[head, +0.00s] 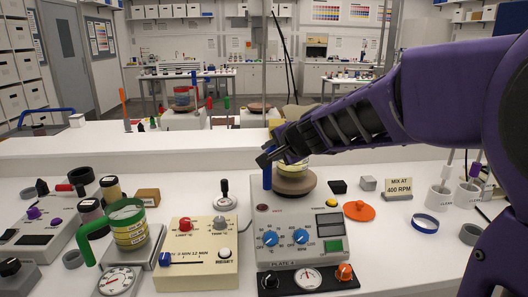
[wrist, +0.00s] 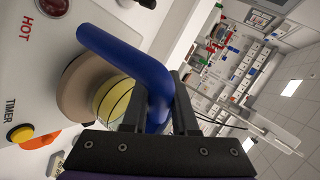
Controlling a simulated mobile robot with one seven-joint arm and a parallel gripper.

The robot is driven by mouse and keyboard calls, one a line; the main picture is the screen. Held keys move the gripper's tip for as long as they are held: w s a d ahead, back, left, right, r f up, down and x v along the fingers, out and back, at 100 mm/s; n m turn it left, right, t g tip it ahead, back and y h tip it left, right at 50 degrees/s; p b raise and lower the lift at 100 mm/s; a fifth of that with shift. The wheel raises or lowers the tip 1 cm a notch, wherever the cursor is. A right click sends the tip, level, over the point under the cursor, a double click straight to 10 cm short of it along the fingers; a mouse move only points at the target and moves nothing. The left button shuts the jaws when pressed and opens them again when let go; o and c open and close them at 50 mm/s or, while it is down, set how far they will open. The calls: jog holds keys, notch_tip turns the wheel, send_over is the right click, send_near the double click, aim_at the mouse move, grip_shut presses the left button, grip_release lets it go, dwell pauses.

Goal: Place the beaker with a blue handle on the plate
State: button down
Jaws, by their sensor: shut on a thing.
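The beaker with a blue handle shows yellow graduated walls (head: 322,161) at the brown round plate (head: 293,187) on top of the white hotplate unit. Its blue handle (head: 267,178) stands to the left. My gripper (head: 268,157) is shut on that handle from above. In the wrist view, the gripper (wrist: 158,108) has the blue handle (wrist: 120,58) between its fingers. The yellow beaker wall (wrist: 112,98) is beside the brown plate (wrist: 72,90). The beaker looks upright and over the plate; I cannot tell whether its base touches. My gripper and arm hide part of the beaker.
A green-handled beaker (head: 129,228) stands on a unit at the left. A cream control box (head: 196,250) with a red knob is left of the hotplate unit (head: 302,236). An orange lid (head: 359,211), a blue ring (head: 425,223) and white cups (head: 438,198) lie to the right.

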jog(key=shift+f+b, duration=0.5)
jog(key=shift+f, duration=0.05)
jog(key=c, duration=0.6)
grip_release()
jog(key=shift+s+r, duration=0.1)
jog(key=shift+r, duration=0.05)
